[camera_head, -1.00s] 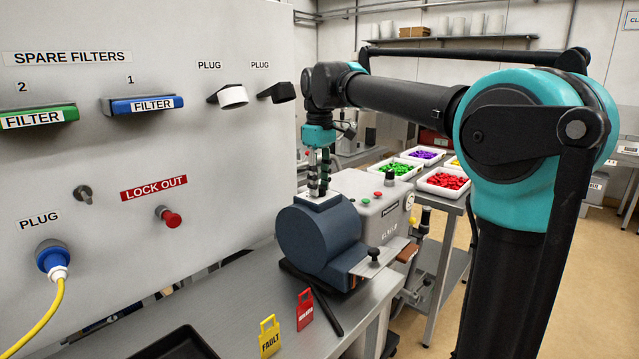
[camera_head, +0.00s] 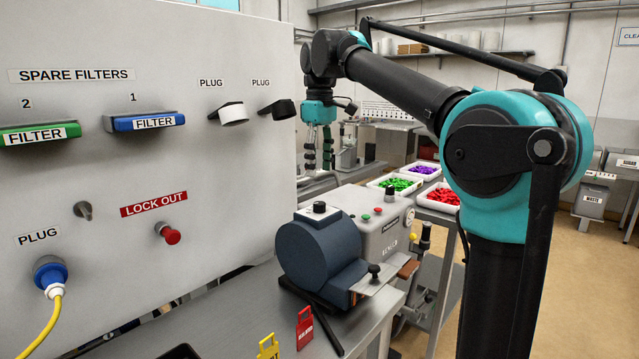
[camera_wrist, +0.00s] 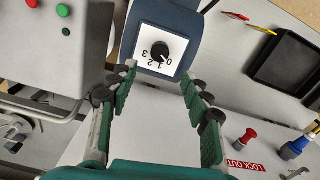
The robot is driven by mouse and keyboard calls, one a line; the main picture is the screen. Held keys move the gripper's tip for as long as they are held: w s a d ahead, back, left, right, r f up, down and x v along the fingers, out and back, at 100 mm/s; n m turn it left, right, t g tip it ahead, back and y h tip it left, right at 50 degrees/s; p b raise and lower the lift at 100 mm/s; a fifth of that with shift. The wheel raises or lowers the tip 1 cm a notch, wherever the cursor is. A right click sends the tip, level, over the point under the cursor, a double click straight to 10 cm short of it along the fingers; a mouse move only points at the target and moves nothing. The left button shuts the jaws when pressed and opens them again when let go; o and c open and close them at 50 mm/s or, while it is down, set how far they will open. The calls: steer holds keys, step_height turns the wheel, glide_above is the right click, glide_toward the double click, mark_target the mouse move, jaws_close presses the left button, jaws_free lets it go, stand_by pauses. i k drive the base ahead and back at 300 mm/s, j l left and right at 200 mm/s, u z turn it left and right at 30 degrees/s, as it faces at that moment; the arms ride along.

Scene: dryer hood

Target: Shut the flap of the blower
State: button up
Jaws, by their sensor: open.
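The blower (camera_head: 318,250) is a dark blue drum on the bench, with a boxy outlet at its lower right. At this outlet a pale metal flap (camera_head: 376,282) with a black knob (camera_head: 374,270) juts out; I cannot tell how far it stands open. On top of the drum sits a white dial plate with a black knob (camera_head: 319,208); the wrist view shows this dial (camera_wrist: 160,52) marked 0 to 3. My gripper (camera_head: 318,166) hangs above the dial, pointing down, open and empty. In the wrist view its green-padded fingers (camera_wrist: 158,82) are spread apart, clear of the dial.
A grey machine (camera_head: 378,222) with buttons stands right behind the blower. The wall panel (camera_head: 235,170) rises at left with filters and plugs. A red tag (camera_head: 305,328) and a yellow tag (camera_head: 268,346) stand in front. Bins of coloured pieces are farther back.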

mark_target(378, 277)
steer(key=k, duration=1)
